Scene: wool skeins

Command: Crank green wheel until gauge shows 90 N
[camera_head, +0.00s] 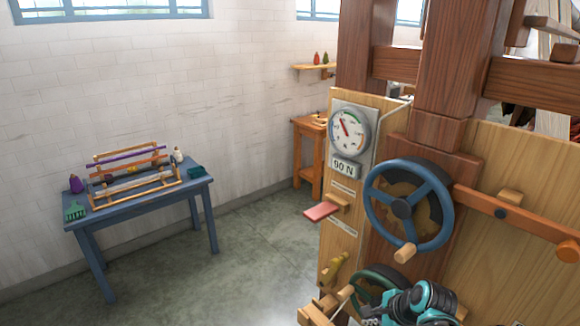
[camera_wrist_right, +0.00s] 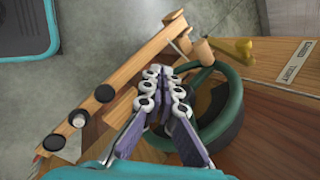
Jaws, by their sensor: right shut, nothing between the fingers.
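The green wheel (camera_head: 366,275) is low on the wooden panel in the head view, partly hidden behind my right gripper (camera_head: 372,314). In the right wrist view the green wheel (camera_wrist_right: 234,115) shows with a wooden crank knob (camera_wrist_right: 201,51) at its upper edge. My right gripper (camera_wrist_right: 165,82) is shut and empty there, its fingertips left of the wheel's hub and below the knob. I cannot tell whether they touch the rim. The round gauge (camera_head: 350,128) has a red needle pointing to the upper left. My left gripper is not in view.
A larger blue wheel (camera_head: 447,196) with a wooden knob is mounted above the green one. A wooden rail with dark pegs (camera_wrist_right: 105,93) runs left of my fingers. A blue table (camera_head: 130,203) stands far left.

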